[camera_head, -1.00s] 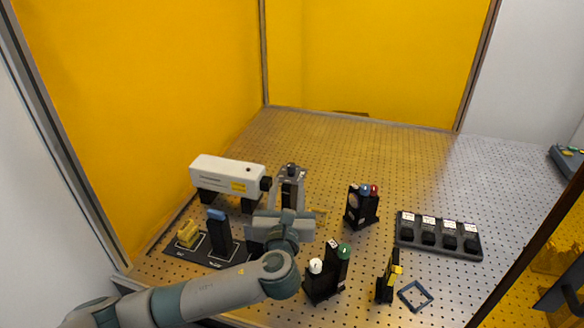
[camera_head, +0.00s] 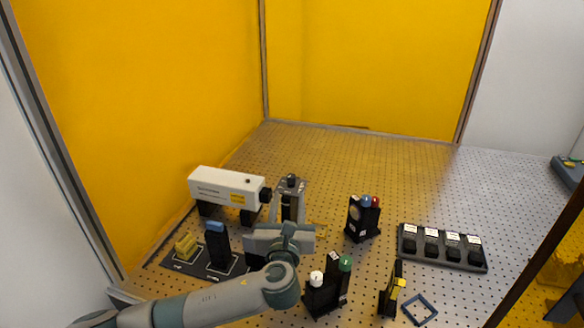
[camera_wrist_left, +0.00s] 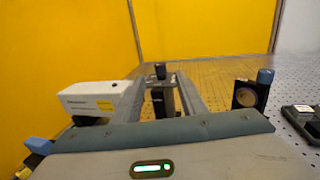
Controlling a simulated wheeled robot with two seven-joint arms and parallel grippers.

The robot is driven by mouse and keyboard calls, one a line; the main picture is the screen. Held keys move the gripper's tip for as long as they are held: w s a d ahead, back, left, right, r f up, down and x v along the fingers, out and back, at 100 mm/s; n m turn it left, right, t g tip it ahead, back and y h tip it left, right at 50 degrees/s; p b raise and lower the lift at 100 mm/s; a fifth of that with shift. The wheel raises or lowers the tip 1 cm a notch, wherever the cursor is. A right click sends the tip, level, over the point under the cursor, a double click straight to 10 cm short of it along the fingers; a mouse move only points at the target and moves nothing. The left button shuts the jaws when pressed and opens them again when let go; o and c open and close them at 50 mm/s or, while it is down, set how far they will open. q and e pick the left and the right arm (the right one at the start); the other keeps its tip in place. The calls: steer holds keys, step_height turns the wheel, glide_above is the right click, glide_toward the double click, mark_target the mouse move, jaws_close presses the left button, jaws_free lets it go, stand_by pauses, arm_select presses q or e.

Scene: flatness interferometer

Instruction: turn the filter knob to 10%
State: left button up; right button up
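The filter knob appears to be the small dark knob (camera_head: 291,180) on top of a dark upright mount (camera_head: 290,205), right of the white laser-like unit. The knob also shows in the left wrist view (camera_wrist_left: 160,71), upright and straight ahead. My left gripper (camera_wrist_left: 158,90) is open, with its two grey fingers reaching forward on either side of the mount. I cannot tell whether either finger touches it. In the head view the gripper (camera_head: 288,205) partly hides the mount. No scale or percent marking is readable. My right gripper is out of view.
The white unit (camera_head: 226,190) stands close on the left. A mount with blue and red knobs (camera_head: 362,220) stands right, and one with white and green knobs (camera_head: 327,287) in front. A black tray (camera_head: 440,262) lies further right. The back of the perforated table is clear.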

mark_target(291, 181)
arm_select(q)
steer(key=w+p, duration=0.1)
steer(key=w, duration=0.3)
steer(key=w+p, duration=0.1)
steer(key=w, duration=0.3)
steer(key=w+d+p, duration=0.1)
steer(key=w, duration=0.4)
steer(key=shift+w, duration=0.1)
steer(key=shift+w+p, duration=0.45)
steer(key=shift+w, duration=0.55)
jaws_close()
